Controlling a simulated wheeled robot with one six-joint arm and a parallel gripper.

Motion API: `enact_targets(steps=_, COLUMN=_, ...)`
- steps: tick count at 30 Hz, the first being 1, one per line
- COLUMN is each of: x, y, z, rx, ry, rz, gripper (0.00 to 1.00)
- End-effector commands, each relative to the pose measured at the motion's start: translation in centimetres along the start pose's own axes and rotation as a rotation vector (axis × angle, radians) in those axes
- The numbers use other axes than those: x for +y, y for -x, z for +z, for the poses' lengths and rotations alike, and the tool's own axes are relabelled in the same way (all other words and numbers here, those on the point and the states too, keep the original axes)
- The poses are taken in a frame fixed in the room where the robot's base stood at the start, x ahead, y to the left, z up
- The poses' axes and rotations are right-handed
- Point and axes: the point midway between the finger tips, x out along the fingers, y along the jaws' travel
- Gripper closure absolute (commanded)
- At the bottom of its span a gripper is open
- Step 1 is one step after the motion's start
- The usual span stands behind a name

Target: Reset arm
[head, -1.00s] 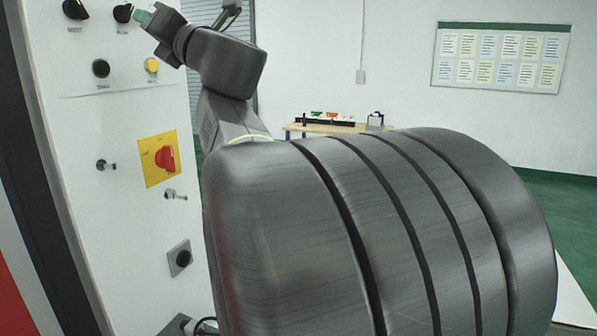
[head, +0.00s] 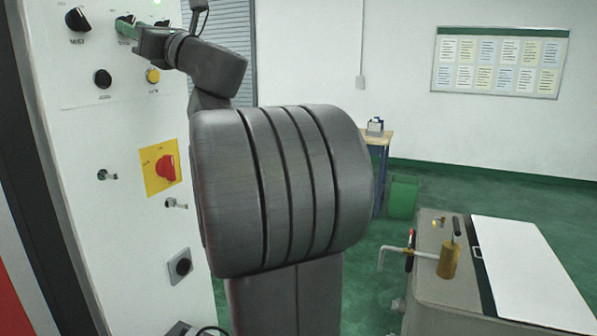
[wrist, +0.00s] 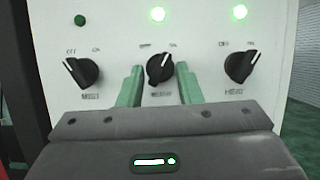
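My gripper (wrist: 158,85) has two green fingers, set apart on either side of the middle black rotary knob (wrist: 161,68) on the white control panel. A gap shows between each finger and the knob, so the gripper is open. In the head view my gripper (head: 126,27) is at the upper left, close to the panel (head: 130,130), and partly hides the knob there. My arm links fill the middle of the head view.
The left knob (wrist: 82,71) and right knob (wrist: 241,66) flank my gripper. Two lamps glow green; the left lamp (wrist: 80,20) is dark. Below are a yellow button (head: 152,76) and a red switch (head: 165,168). A grey machine (head: 450,290) stands at the right.

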Motion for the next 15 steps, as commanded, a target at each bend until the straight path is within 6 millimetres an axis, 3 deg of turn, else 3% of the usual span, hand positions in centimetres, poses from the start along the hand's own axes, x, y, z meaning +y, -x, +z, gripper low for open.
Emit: enact_targets(steps=15, x=-0.56, y=-0.24, z=0.64, rx=0.001, ry=0.386, rz=0.159, gripper=0.68)
